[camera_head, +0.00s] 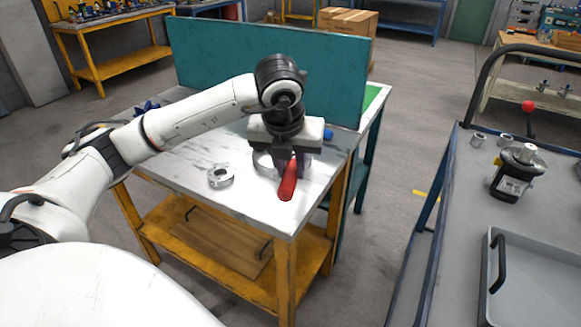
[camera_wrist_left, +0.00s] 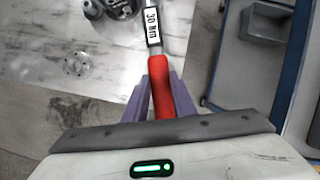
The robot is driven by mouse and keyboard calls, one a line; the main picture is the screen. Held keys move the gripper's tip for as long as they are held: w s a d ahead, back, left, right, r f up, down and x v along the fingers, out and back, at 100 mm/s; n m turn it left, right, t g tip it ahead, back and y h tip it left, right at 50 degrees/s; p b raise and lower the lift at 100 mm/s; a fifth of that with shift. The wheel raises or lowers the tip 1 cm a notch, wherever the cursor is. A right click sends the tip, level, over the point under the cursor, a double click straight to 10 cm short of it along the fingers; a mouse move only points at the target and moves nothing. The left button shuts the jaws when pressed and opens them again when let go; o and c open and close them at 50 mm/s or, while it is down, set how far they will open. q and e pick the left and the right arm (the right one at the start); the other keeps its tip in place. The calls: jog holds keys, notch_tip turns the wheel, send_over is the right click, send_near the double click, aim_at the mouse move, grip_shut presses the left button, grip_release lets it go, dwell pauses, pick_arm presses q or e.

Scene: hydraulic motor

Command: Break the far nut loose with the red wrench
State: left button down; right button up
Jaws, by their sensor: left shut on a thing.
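My left gripper (camera_head: 291,163) is over the near right part of the white-topped workbench, shut on the wrench's red handle (camera_head: 287,184). In the left wrist view the purple fingers (camera_wrist_left: 159,82) sit on both sides of the red handle (camera_wrist_left: 160,70). The grey shank (camera_wrist_left: 152,22) carries a "30 mm" label and runs out of the top edge, so the wrench's jaw is out of sight. A dark round metal part (camera_wrist_left: 120,6) is cut off beside the shank at the top. I cannot make out the far nut in either view. My right gripper is not in view.
A metal flange ring (camera_head: 221,177) lies on the bench (camera_head: 195,150) left of the wrench. A teal panel (camera_head: 210,62) stands along the back. A grey cart (camera_head: 455,190) at the right holds a black motor part (camera_head: 512,185) and a tray (camera_head: 535,285).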

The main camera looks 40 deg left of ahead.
pick_arm(q)
jog(key=shift+d+f, duration=0.15)
jog(key=shift+d, duration=0.1)
jog(key=shift+w+d, duration=0.1)
jog(key=w+d+n, duration=0.1)
jog(key=w+d+n+p, duration=0.1)
jog(key=shift+d+f+g, duration=0.15)
jog(key=shift+d+g, duration=0.2)
jog(key=shift+g, duration=0.05)
dwell(0.6)
jog(key=shift+y, duration=0.3)
jog(key=w+d+n+p, duration=0.1)
jog(key=w+d+n, duration=0.1)
jog(key=shift+w+d+g, duration=0.3)
jog(key=shift+w, duration=0.1)
dwell(0.7)
jog(key=shift+n, duration=0.3)
